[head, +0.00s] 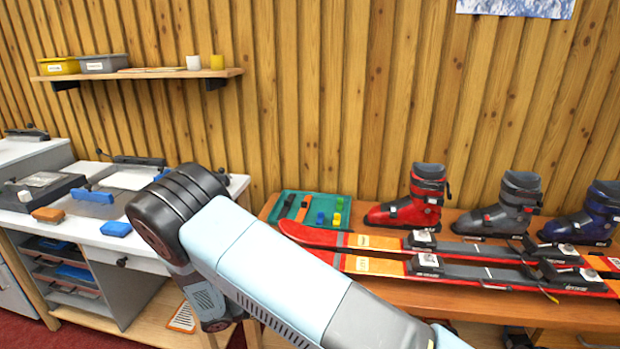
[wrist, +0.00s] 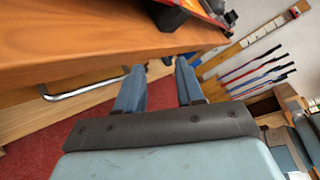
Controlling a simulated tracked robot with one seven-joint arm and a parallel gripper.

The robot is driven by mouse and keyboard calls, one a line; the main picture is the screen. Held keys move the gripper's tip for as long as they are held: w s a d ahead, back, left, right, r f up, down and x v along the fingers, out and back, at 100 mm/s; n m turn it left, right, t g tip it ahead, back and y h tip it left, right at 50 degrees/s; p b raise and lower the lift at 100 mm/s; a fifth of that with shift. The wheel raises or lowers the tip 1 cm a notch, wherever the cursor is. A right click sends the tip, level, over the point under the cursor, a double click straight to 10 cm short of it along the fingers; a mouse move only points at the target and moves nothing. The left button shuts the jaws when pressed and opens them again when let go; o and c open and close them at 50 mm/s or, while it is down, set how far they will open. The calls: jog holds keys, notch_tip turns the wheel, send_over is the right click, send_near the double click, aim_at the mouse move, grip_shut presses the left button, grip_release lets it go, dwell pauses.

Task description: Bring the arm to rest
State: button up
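My gripper (wrist: 160,66) shows in the wrist view with its two blue fingers apart. I see nothing held between them. It is beside the front edge of the wooden bench (wrist: 75,45), with red floor (wrist: 75,135) behind the left finger. In the head view my pale blue arm crosses the lower middle, bent at a dark joint. The gripper itself is out of that view.
The wooden bench (head: 450,309) bears red skis (head: 375,242), a red boot (head: 412,200), a grey boot (head: 507,208), a blue boot (head: 590,215) and a green tray (head: 343,210). A white workbench (head: 78,228) stands left. A metal handle (wrist: 85,88) juts from the bench front.

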jog(key=s+d+r+m+g+y, duration=0.1)
jog(key=d+r+m+g+y, duration=0.15)
jog(key=d+r+m, duration=0.55)
jog(key=s+d+r+m+g+y, duration=0.1)
jog(key=d+r+m+g+y, duration=0.25)
jog(key=r, duration=0.75)
jog(key=d+r+m+g+y, duration=0.1)
jog(key=d+r+m+y, duration=0.1)
jog(key=d+r+m, duration=0.7)
jog(key=s+d+r+m+t+y, duration=0.3)
jog(key=s+d+r+m, duration=0.2)
jog(key=s+r, duration=0.3)
jog(key=s+d+r+m+t+y, duration=0.2)
jog(key=s+r+m, duration=0.6)
jog(key=s, duration=0.4)
jog(key=d+y, duration=0.1)
jog(key=d, duration=0.1)
jog(key=shift+d+r+t, duration=0.25)
jog(key=shift+d+t, duration=0.1)
jog(key=shift+t, duration=0.05)
